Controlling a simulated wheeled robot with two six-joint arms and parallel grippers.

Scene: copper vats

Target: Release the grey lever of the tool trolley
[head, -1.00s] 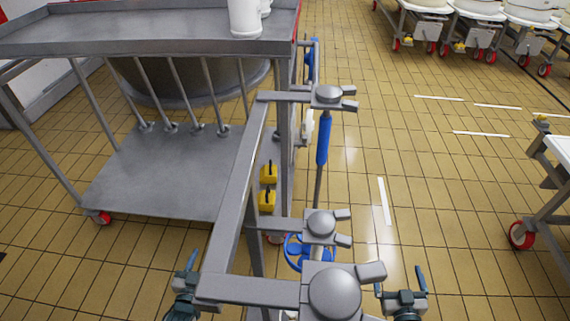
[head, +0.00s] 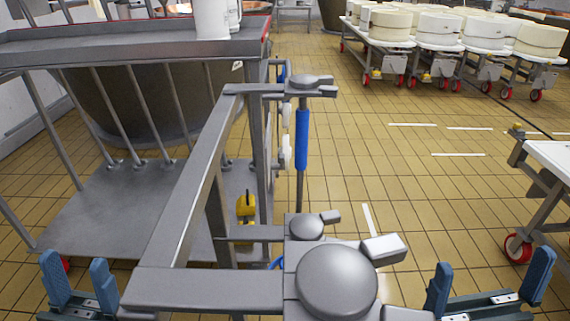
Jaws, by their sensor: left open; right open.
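The tool trolley (head: 205,288) is a grey metal frame in the middle foreground. It has round-capped clamps with short grey levers. The nearest and largest grey lever (head: 384,248) sticks out right of its round cap (head: 336,281). Smaller ones show at the middle clamp (head: 306,227) and the far clamp (head: 303,82). I cannot tell which lever is meant. A blue-handled tool (head: 301,140) hangs upright below the far clamp. My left gripper (head: 78,272) is open and empty, left of the frame. My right gripper (head: 490,282) is open and empty, right of the nearest lever and apart from it.
A grey platform with a top shelf (head: 120,48) and white containers (head: 212,18) stands at the left, a large vat (head: 150,100) behind it. Carts with cheese wheels (head: 438,28) stand at the back right. A white-topped cart (head: 552,158) is at right. Tiled floor between is clear.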

